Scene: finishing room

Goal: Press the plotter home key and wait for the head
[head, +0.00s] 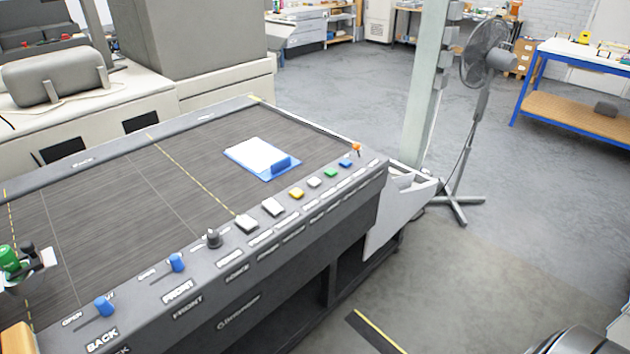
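The plotter (110,205) is a large dark flat bed with a grey front rail. A row of keys runs along the rail toward its far right end: a white key (247,223), another white key (273,207), a yellow key (296,193), a pale key (314,182), a green key (330,172) and a blue key (346,162). Their labels are too small to read, so I cannot tell which is home. A green and black unit on a pale plate (15,262), possibly the plotter head, sits at the left edge, partly cut off.
A blue clipboard with white paper (258,155) lies on the bed. Blue levers (104,305) and a dark knob (213,239) stand on the rail. A pedestal fan (485,55) and pale post (425,90) stand beyond the right end. Floor (500,250) at right is mostly clear.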

